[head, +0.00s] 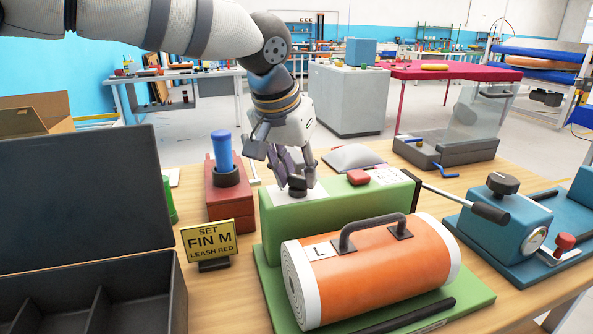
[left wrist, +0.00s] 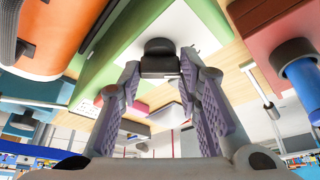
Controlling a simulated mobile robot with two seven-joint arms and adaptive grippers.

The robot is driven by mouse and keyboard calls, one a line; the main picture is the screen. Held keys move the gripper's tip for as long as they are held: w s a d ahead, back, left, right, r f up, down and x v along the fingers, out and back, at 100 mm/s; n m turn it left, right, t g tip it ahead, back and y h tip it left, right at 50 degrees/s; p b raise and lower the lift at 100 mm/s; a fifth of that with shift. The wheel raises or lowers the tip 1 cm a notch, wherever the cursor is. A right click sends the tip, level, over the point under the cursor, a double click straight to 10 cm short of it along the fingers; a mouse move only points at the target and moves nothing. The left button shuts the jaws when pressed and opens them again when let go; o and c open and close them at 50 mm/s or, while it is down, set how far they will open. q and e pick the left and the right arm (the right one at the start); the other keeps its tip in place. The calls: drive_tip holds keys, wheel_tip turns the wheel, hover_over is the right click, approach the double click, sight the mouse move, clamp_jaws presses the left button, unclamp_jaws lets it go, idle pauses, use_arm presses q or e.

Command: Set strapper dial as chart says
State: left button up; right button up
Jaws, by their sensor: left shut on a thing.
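The green strapper (head: 345,215) stands on the table with a dark dial (head: 297,190) on a white plate on its top. My left gripper (head: 296,181) points down and is shut on this dial. In the left wrist view the black dial (left wrist: 160,48) sits between the fingertips (left wrist: 160,68). The dial's pointer and plate marks cannot be read. A small white chart (head: 392,175) with reddish marks lies on the strapper's top, too small to read. An orange roll (head: 375,262) with a handle and an "L" label lies in front. My right gripper is not in view.
A yellow sign (head: 209,239) reads "SET FIN M LEASH RED". A red block (head: 229,198) with a blue cylinder (head: 222,150) stands left of the strapper. A black open case (head: 85,205) fills the left. A black-handled lever (head: 478,207) and blue device (head: 500,225) are at right.

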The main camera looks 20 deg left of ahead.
use_arm(q)
drive_tip(key=shift+m, duration=0.3)
drive_tip(key=m+h, duration=0.1)
drive_tip(key=m, duration=0.3)
drive_tip(key=shift+w+a+g+h, duration=0.1)
drive_tip(key=shift+g+h, duration=0.2)
drive_tip(key=shift+h, duration=0.1)
drive_tip(key=m+g+h, duration=0.1)
drive_tip(key=m, duration=0.2)
drive_tip(key=shift+w+f+m, duration=0.1)
drive_tip(key=shift+m, duration=0.2)
drive_tip(key=m+g+b, duration=0.1)
drive_tip(key=m, duration=0.1)
drive_tip(key=m+g, duration=0.1)
drive_tip(key=m, duration=0.2)
drive_tip(key=shift+w+a+f+h+b, duration=0.1)
drive_tip(key=shift+w+h+b, duration=0.05)
drive_tip(key=shift+h+b, duration=0.25)
drive_tip(key=shift+m+g+b, duration=0.6)
drive_tip(key=shift+m+g, duration=0.2)
drive_tip(key=shift+m, duration=1.4)
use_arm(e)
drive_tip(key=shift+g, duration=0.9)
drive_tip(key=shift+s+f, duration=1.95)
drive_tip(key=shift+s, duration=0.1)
use_arm(q)
drive_tip(key=shift+r, duration=0.2)
drive_tip(key=o, duration=1.1)
drive_tip(key=shift+o, duration=0.2)
